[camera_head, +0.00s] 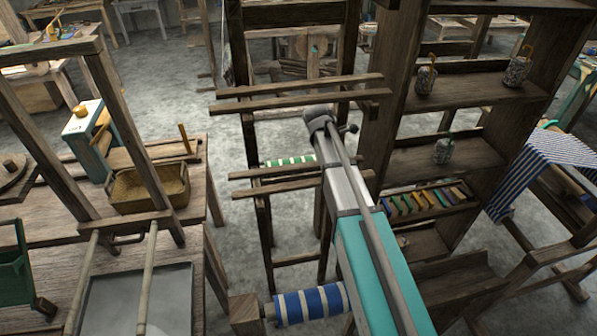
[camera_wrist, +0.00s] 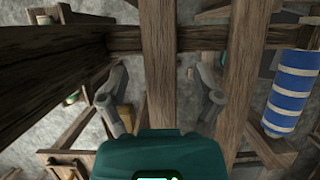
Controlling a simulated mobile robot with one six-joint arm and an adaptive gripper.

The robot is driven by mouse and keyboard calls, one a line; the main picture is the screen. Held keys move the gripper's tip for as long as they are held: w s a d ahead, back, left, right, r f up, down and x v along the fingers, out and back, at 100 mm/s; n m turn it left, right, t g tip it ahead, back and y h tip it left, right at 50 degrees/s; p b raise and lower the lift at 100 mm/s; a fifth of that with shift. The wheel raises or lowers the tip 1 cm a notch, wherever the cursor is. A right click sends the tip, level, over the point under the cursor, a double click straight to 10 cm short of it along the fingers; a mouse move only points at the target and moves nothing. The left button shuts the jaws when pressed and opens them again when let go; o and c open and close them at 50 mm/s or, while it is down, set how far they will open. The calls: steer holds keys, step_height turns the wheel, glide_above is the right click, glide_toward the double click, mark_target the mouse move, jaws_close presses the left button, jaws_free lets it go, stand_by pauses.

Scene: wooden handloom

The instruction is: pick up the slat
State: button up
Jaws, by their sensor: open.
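Several long wooden bars cross the loom, and I cannot tell for sure which one is the slat. In the wrist view my gripper (camera_wrist: 160,97) is open, with one grey finger on each side of a plain brown wooden bar (camera_wrist: 159,60), likely the slat. The bar runs up the picture between the fingers, and its lower end is hidden behind my teal gripper body. I see no contact with it. A second, similar bar (camera_wrist: 245,85) runs beside it on the right. In the head view my arm covers the middle of the loom, and the fingers cannot be made out.
An upper pair of crossbars (camera_head: 300,88) and a lower pair (camera_head: 265,178) span the loom. A blue-and-white roll (camera_head: 308,304) sits at the near end; it also shows in the wrist view (camera_wrist: 291,92). A shelf (camera_head: 455,95) stands close on the right, a workbench (camera_head: 195,225) left.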

steer(key=shift+c, duration=0.3)
stand_by(0.4)
jaws_close()
